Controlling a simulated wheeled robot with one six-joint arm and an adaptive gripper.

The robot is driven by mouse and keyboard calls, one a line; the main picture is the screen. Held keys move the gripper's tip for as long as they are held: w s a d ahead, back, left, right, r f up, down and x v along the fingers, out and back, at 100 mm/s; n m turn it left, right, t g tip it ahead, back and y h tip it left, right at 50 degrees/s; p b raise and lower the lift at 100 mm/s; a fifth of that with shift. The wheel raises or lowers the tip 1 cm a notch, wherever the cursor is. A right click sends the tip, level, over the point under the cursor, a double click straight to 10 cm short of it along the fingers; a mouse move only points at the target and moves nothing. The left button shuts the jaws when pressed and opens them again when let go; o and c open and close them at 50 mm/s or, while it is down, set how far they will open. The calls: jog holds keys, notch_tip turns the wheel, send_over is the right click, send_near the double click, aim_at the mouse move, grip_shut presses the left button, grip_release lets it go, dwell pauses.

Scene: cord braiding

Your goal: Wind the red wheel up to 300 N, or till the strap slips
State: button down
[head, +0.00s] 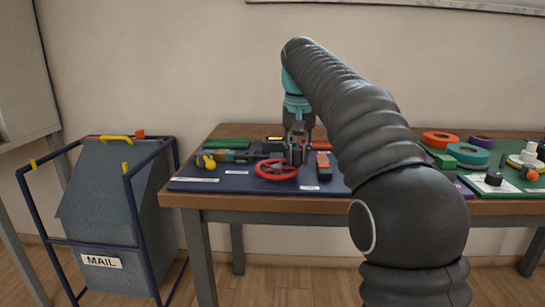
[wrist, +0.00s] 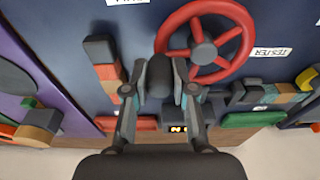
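The red wheel (head: 277,169) lies flat on the dark blue mat (head: 205,186), its spokes and grey hub clear in the wrist view (wrist: 228,22). My gripper (head: 295,155) points down at the wheel's back right edge. A banded teal and brown piece (wrist: 286,94), possibly the strap, lies beside the wheel.
A black and orange block (wrist: 104,60) stands close beside the wheel. Red (wrist: 130,123) and green (wrist: 252,119) bars lie at the mat's back. Tape rolls (head: 440,138) lie on the right. A mail bin (head: 110,215) stands left of the table.

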jog(key=c, duration=0.9)
grip_release()
jog(key=shift+o, duration=0.2)
jog(key=shift+r, duration=0.15)
jog(key=r, duration=0.6)
jog(key=shift+s, duration=0.4)
jog(key=shift+s+r, duration=0.15)
jog(key=shift+r, duration=0.4)
jog(key=s+d+f+t, duration=0.1)
jog(key=s+d+f, duration=0.25)
jog(key=s, duration=0.45)
jog(key=s+d+f+t, duration=0.1)
jog(key=s+d+f, duration=0.1)
jog(key=s+d, duration=0.45)
jog(key=s+d+f+t, duration=0.1)
jog(key=s+f, duration=1.6)
jog(key=f, duration=0.2)
jog(key=shift+s+d+f+t, duration=0.35)
jog(key=shift+t, duration=0.05)
